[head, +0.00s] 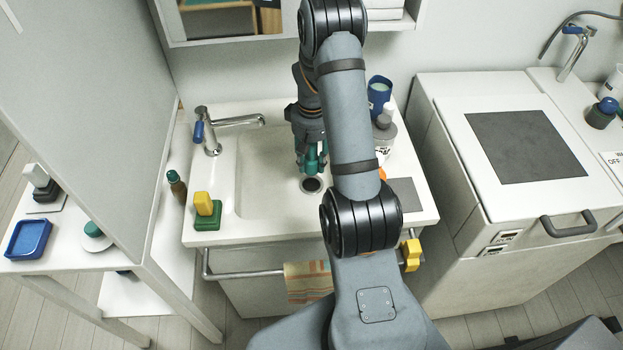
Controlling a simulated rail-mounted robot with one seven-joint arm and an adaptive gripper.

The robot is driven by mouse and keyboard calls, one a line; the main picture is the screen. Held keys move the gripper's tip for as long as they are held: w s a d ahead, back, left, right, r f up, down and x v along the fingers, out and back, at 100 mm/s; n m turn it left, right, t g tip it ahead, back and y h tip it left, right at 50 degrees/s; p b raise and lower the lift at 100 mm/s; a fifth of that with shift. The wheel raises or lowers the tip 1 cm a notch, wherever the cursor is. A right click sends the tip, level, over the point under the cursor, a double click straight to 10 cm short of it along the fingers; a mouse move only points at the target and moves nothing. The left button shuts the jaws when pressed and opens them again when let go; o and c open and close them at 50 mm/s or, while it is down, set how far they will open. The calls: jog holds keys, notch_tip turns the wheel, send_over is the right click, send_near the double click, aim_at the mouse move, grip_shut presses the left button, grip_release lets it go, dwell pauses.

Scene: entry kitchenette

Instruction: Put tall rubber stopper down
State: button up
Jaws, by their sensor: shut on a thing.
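My gripper (313,168), with teal fingers, points down into the white sink basin (262,185). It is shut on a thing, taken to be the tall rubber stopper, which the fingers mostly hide. Its shape and lower end cannot be made out. Just below the fingertips a dark round drain opening (311,186) with a pale ring shows in the basin floor. I cannot tell whether the held thing touches the basin.
A chrome faucet (208,140) reaches over the basin's back left. A yellow and green block (207,212) stands on the front left rim. A blue cup (378,95) and a grey-topped bottle (384,130) stand at the right, behind my arm. The basin's left side is clear.

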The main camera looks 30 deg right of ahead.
aim_at(312, 147)
jog(key=shift+f, duration=3.4)
jog(key=shift+f, duration=0.25)
jog(key=o, duration=1.2)
jog(key=shift+r, duration=0.1)
notch_tip(312, 147, up, 12)
jog(key=shift+r, duration=0.2)
